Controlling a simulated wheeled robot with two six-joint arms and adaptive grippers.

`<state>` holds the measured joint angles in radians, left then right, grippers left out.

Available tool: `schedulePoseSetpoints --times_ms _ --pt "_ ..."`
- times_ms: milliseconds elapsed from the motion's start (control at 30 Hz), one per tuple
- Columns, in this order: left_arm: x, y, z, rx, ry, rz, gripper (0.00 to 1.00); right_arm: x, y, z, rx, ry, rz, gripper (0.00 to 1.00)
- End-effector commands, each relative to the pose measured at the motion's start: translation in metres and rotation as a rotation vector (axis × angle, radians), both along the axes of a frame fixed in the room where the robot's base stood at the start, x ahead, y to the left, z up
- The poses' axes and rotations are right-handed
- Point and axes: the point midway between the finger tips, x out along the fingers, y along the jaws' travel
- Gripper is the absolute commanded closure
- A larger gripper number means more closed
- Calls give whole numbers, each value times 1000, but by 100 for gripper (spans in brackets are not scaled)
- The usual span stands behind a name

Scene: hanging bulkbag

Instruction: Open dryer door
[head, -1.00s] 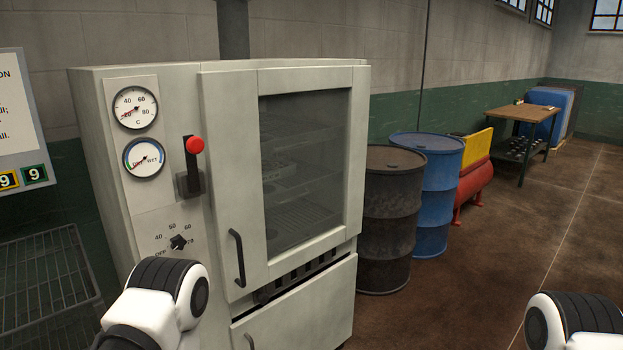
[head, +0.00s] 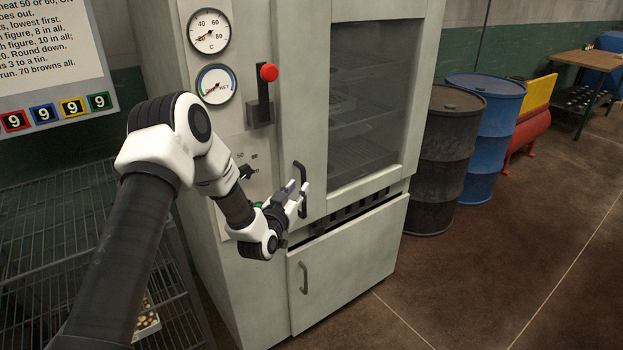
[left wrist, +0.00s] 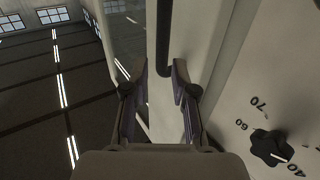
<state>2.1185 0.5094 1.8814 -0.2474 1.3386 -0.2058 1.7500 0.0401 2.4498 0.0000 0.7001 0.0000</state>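The dryer (head: 160,45) is a pale cabinet. Its upper door (head: 310,70), with a dark window, is shut. A dark vertical bar handle (head: 302,172) is at the door's lower left. My left gripper (head: 297,198) is at the lower part of this handle. In the left wrist view, the fingers of my left gripper (left wrist: 161,68) are apart, with the handle (left wrist: 163,40) between their tips. Whether they touch it I cannot tell. A lever with a red knob (head: 268,73) points up beside the door. My right gripper is out of view.
A lower door (head: 350,260) with its own handle is below. A dial knob (head: 245,172) sits close to my left forearm. A wire rack (head: 30,240) stands at the left. A black drum (head: 450,165) and a blue drum (head: 490,120) stand right of the dryer. The floor in front is clear.

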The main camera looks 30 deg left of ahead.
Motion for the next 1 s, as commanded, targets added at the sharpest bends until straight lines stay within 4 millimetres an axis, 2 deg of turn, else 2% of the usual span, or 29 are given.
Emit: schedulePoseSetpoints --times_ms 200,300,567,633,667,1000 --pt "41 7 0 3 1 -1 74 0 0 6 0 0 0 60" --pt "52 10 0 2 1 0 74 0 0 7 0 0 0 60" --pt "55 10 -1 -2 4 0 74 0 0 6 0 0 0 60" --pt "55 10 -1 -2 4 0 95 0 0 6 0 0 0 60" --pt "55 10 -1 -2 4 0 100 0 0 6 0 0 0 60" --pt "54 7 -1 -1 3 -1 100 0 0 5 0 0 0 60"
